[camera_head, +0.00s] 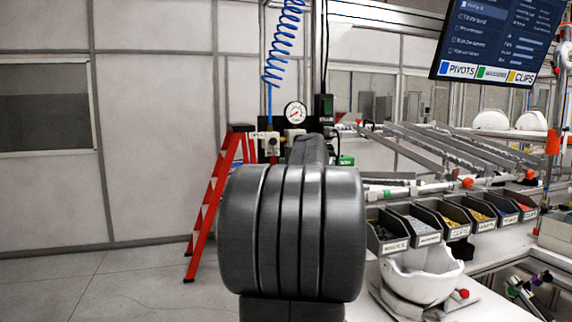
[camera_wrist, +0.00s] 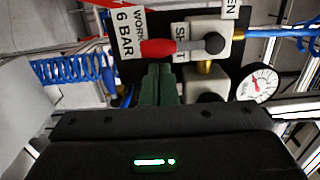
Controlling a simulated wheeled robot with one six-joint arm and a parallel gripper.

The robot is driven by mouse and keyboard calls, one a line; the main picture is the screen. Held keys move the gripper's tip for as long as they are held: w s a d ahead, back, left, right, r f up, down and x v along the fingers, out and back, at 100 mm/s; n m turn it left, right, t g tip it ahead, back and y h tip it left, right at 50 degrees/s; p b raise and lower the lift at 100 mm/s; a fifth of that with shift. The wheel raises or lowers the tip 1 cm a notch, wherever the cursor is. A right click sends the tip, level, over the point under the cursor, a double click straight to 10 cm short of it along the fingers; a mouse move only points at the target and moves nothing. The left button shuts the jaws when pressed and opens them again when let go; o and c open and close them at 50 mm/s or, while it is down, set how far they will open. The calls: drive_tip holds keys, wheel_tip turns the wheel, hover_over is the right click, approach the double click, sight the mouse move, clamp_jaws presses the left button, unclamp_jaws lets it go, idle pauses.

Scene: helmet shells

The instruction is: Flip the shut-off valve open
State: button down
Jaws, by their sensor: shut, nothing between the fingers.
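The shut-off valve (camera_wrist: 211,36) is a pale block with a black pivot, on a dark panel in the wrist view. Its lever has a red grip (camera_wrist: 159,48) pointing left in that picture, across the partly covered SHUT label (camera_wrist: 181,53). The cropped label ending in EN (camera_wrist: 231,10) sits at the upper right. My gripper (camera_wrist: 157,68) has its dark green fingers shut and empty, with the tips just below the red grip; I cannot tell whether they touch. In the head view the valve (camera_head: 267,137) shows small beside my arm, which hides my gripper.
A pressure gauge (camera_wrist: 263,82) sits right of the fingers, and a blue hose (camera_wrist: 285,32) leads off the valve. A red ladder (camera_head: 212,195) stands left of my arm. Parts bins (camera_head: 420,238) and a white helmet shell (camera_head: 425,280) are at the right.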

drive_tip(key=shift+s+a+f+m, duration=0.15)
drive_tip(key=shift+a+m, duration=0.2)
drive_tip(key=shift+m, duration=0.25)
drive_tip(key=s+a+r+m+p, duration=0.1)
drive_tip(key=a+r+m+p, duration=0.1)
drive_tip(key=m, duration=0.6)
drive_tip(key=s+a+r+m+p, duration=0.1)
drive_tip(key=a+m+p, duration=0.4)
drive_tip(key=m, duration=0.3)
drive_tip(key=shift+r+t+h, duration=0.3)
drive_tip(key=shift+r+t, duration=0.05)
drive_tip(key=shift+t, duration=0.05)
drive_tip(key=shift+s+a+r+p, duration=0.1)
drive_tip(key=shift+s+a+p, duration=0.1)
drive_tip(key=shift+p, duration=0.15)
idle(0.3)
